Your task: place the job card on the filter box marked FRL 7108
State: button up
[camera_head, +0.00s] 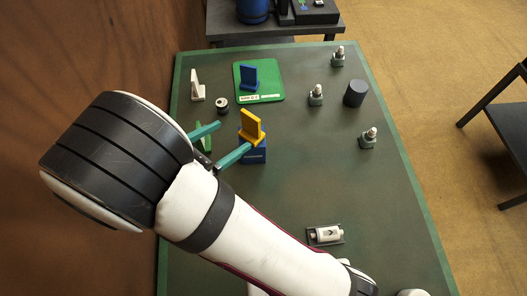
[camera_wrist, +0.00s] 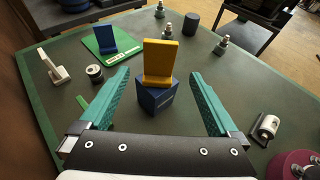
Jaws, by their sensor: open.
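A yellow upright card-like piece with a foot (camera_head: 251,127) stands on a small dark blue box (camera_head: 254,154); I take it for the job card. Both also show in the wrist view, the yellow piece (camera_wrist: 160,62) on top of the box (camera_wrist: 157,98). The box carries a label too small to read, so I cannot tell if it says FRL 7108. My gripper (camera_head: 233,135) is open and empty, with teal fingers. In the wrist view my gripper (camera_wrist: 160,73) has one finger to each side of the yellow piece and box, apart from both.
A blue upright piece (camera_head: 249,77) stands on a labelled green mat (camera_head: 272,92). A white upright piece (camera_head: 196,87), a dark spool (camera_head: 222,105), a green piece (camera_wrist: 82,102), several metal fittings (camera_head: 316,95) and a dark cylinder (camera_head: 355,94) stand around.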

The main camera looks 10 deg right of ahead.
jog(key=s+d+r+m+g, duration=0.2)
jog(key=s+d+m+g, duration=0.25)
jog(key=d+m, duration=0.25)
jog(key=s+d+r+m+g, duration=0.2)
jog(key=s+d+m+g, duration=0.25)
jog(key=d+m, duration=0.25)
jog(key=s+a+r+m+y, duration=0.2)
jog(key=s+m+y, duration=0.8)
jog(key=m, duration=0.8)
jog(key=shift+s+a+r+m+g+y, duration=0.2)
jog(key=shift+a+m+g+y, duration=0.1)
jog(key=shift+a+y, duration=0.3)
